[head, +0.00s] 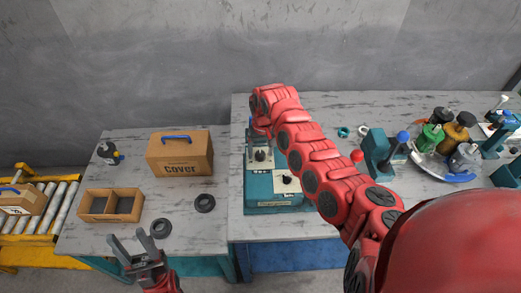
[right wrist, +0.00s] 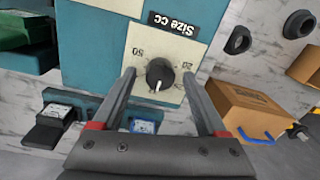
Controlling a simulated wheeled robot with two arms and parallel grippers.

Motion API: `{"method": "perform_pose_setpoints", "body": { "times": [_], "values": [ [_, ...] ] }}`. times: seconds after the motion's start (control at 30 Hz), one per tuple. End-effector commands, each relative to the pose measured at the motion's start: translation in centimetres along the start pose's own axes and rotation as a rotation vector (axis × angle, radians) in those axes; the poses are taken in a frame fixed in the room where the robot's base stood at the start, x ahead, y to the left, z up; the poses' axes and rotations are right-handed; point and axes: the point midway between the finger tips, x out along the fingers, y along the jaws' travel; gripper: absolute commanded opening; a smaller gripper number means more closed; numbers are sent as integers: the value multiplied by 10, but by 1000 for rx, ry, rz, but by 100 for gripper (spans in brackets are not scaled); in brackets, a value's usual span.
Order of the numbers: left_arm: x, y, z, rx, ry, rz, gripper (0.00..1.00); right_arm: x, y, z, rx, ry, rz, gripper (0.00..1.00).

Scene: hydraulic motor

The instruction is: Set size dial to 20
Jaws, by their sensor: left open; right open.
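The size dial (right wrist: 160,75) is a black round knob on a cream plate, under a "Size cc" label (right wrist: 172,23), upside down in the right wrist view. A "50" shows left of the knob and a "20" right of it. The white pointer mark points toward the bottom of that view. The dial (head: 260,155) also shows on the teal machine (head: 272,205) in the head view. My right gripper (right wrist: 159,73) is open, its fingers on either side of the knob with gaps; contact cannot be told. My left gripper (head: 132,240) is open and empty at lower left.
Bottles and teal fixtures (head: 378,155) stand on the right. My red right arm crosses the middle.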

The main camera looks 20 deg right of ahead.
Motion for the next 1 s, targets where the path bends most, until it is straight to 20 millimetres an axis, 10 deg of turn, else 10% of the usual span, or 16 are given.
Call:
{"method": "perform_pose_setpoints", "body": {
  "times": [0.13, 0.53, 1.0],
  "values": [
    [0, 0, 0, 0, 0, 0, 50, 0, 0, 0, 0, 0, 0, 72],
    [0, 0, 0, 0, 0, 0, 50, -1, 0, 0, 0, 0, 0, 0],
    [-8, 0, 1, 0, 0, 0, 50, 1, 0, -1, -87, -5, 0, 0]
  ]
}}
